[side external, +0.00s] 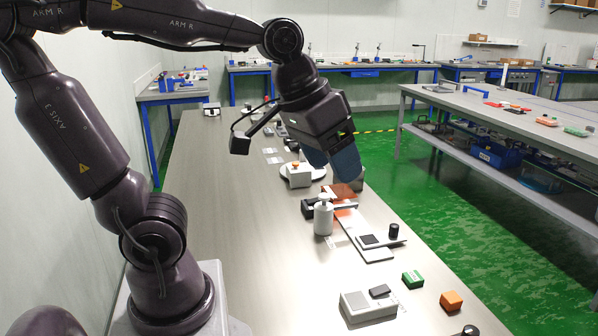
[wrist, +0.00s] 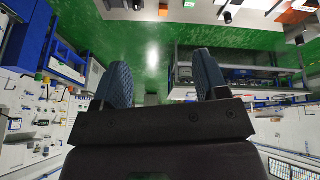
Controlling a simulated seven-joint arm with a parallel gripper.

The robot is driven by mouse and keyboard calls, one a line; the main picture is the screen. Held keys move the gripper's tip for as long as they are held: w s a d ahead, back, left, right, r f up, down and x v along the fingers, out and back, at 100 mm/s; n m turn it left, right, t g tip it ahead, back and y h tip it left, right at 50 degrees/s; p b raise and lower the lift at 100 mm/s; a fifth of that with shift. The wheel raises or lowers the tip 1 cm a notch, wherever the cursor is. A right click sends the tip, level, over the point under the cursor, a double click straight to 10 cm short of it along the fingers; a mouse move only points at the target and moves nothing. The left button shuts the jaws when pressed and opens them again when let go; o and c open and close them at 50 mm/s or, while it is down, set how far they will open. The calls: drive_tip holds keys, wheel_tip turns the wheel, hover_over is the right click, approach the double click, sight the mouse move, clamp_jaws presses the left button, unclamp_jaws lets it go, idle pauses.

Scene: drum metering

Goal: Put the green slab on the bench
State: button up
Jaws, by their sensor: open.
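A small green slab (side external: 413,279) with a pale mark on its side sits on the long grey bench (side external: 225,220), near its front right edge. What looks like the same green slab (wrist: 189,3) shows at the top edge of the wrist view. My gripper (side external: 333,165) is open, with two blue ribbed fingers, above the far part of the bench and well away from the slab. In the wrist view my gripper (wrist: 163,80) has nothing between its fingers; green floor shows beyond them.
An orange block (side external: 451,301) and a grey scale-like box (side external: 368,306) flank the slab. A white bottle (side external: 323,218), a white plate-like strip (side external: 376,254) and a white device (side external: 299,175) stand below and near my gripper. The bench's left half is clear.

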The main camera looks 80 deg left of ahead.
drive_tip(key=s+m, duration=0.1)
drive_tip(key=s+f, duration=0.1)
drive_tip(key=s, duration=0.1)
drive_tip(key=s+m, duration=0.1)
drive_tip(key=s, duration=0.1)
drive_tip(key=shift+d+f+m+t, duration=0.2)
drive_tip(key=shift+d+m+t, duration=0.1)
drive_tip(key=shift+d+t, duration=0.1)
